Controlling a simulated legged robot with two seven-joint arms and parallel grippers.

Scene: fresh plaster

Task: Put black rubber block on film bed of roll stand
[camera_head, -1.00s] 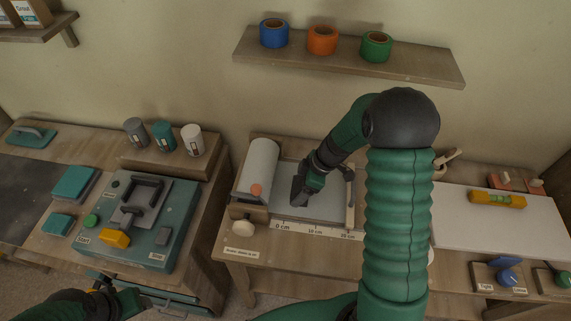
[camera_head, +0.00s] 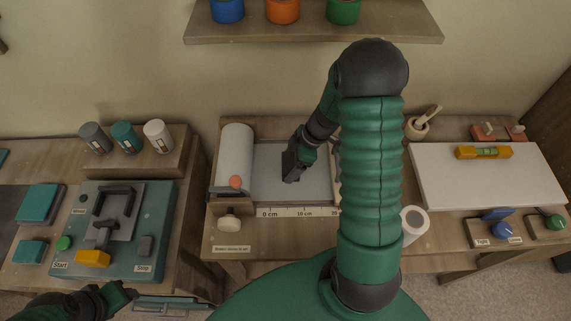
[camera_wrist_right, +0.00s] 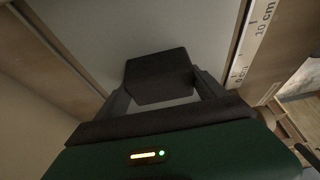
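The black rubber block (camera_wrist_right: 158,76) is between the fingers of my right gripper (camera_wrist_right: 165,88), which touch its sides in the right wrist view. In the head view the right gripper (camera_head: 291,168) points down over the pale grey film bed (camera_head: 262,188) of the roll stand, with the dark block (camera_head: 289,167) at its tips. I cannot tell whether the block touches the bed. The white film roll (camera_head: 236,157) is left of the gripper. My left gripper (camera_head: 122,296) is at the lower left, its fingers hard to make out.
A centimetre scale (camera_head: 285,212) runs along the bed's front edge. Left is a teal machine (camera_head: 152,205) with Start and Stop labels. Right are a white board (camera_head: 450,185), a yellow level (camera_head: 484,152) and a white roll (camera_head: 414,222). My right arm covers the bed's right part.

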